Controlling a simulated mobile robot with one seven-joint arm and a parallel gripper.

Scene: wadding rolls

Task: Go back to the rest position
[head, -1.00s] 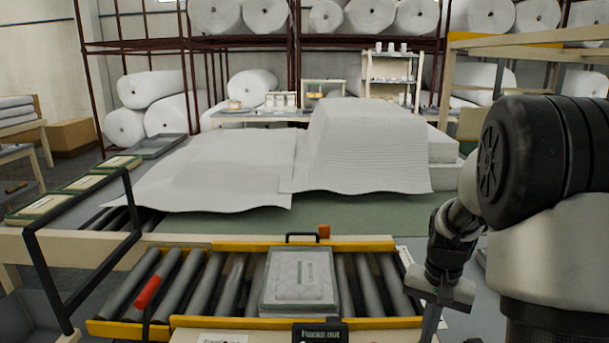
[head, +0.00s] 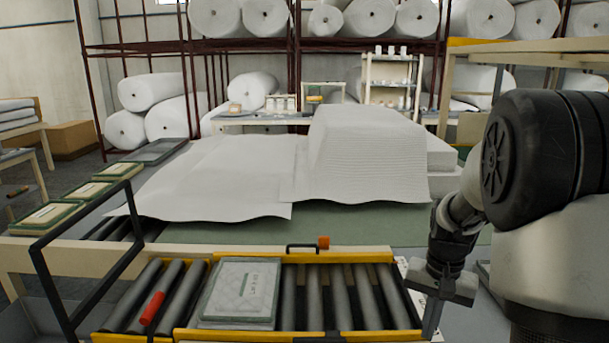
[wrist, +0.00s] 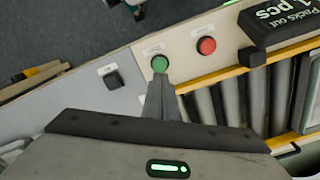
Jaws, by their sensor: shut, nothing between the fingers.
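My gripper (head: 431,318) hangs at the right end of the roller conveyor in the head view, pointing down. In the wrist view its fingers (wrist: 161,88) are closed together with nothing between them. Their tips show just below a green button (wrist: 160,64) on a pale control panel; I cannot tell whether they touch it. A red button (wrist: 206,46) is to the right of it and a black switch (wrist: 112,80) to the left. My arm comes in from the right side of the head view.
A flat wrapped pack (head: 240,291) lies on the left half of the conveyor rollers (head: 345,298), with yellow rails. A black display (wrist: 282,22) reads "Packs out 1 pcs". A black frame (head: 88,245) stands at left. White wadding sheets (head: 225,175) cover the table behind.

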